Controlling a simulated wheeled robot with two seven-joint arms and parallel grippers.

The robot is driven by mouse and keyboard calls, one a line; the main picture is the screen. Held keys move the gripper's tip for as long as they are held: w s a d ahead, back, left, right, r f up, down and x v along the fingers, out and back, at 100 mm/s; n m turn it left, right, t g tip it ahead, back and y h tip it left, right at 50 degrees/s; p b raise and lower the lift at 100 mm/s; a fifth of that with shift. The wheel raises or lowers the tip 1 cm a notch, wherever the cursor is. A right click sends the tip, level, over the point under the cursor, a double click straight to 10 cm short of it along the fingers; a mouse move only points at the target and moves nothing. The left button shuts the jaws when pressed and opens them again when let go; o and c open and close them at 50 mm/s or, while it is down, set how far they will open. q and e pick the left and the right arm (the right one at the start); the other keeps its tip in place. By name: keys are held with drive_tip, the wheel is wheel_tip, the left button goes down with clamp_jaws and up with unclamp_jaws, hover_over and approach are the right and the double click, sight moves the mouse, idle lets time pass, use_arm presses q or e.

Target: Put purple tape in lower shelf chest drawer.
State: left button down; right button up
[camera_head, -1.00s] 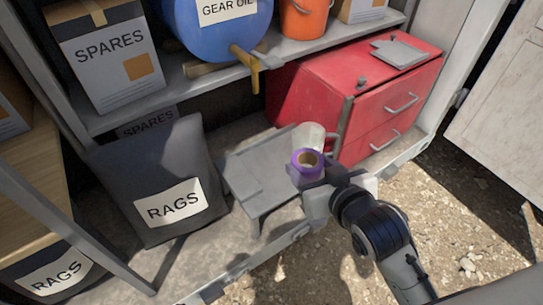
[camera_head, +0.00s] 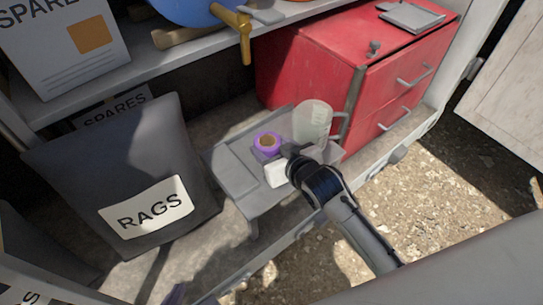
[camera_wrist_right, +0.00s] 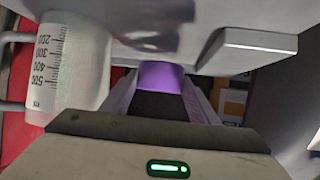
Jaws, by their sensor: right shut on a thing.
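The purple tape (camera_head: 267,142) is a small roll with a brown core, over the grey step stool (camera_head: 240,185) and left of the clear beaker. My right gripper (camera_head: 276,160) is shut on the tape. In the right wrist view the purple tape (camera_wrist_right: 160,76) sits between the gripper's fingers (camera_wrist_right: 160,92), close to a grey surface; whether it touches the stool I cannot tell. The red chest (camera_head: 305,75) stands on the lower shelf at the right, with two grey-handled drawers (camera_head: 400,80), both shut. My left gripper is not in view.
The clear measuring beaker (camera_head: 312,122) stands beside my right gripper, near the chest; it also shows in the right wrist view (camera_wrist_right: 70,65). A dark RAGS bag (camera_head: 125,165) is at left. A grey plate (camera_head: 412,16) lies on the chest. The upper shelf edge (camera_head: 120,75) is above.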

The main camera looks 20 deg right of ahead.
sight(271, 156)
drive_tip(key=shift+f+b, duration=0.45)
drive_tip(key=shift+f, duration=1.3)
drive_tip(key=shift+f, duration=0.1)
drive_tip(key=o, duration=1.1)
drive_tip(key=shift+c, duration=0.2)
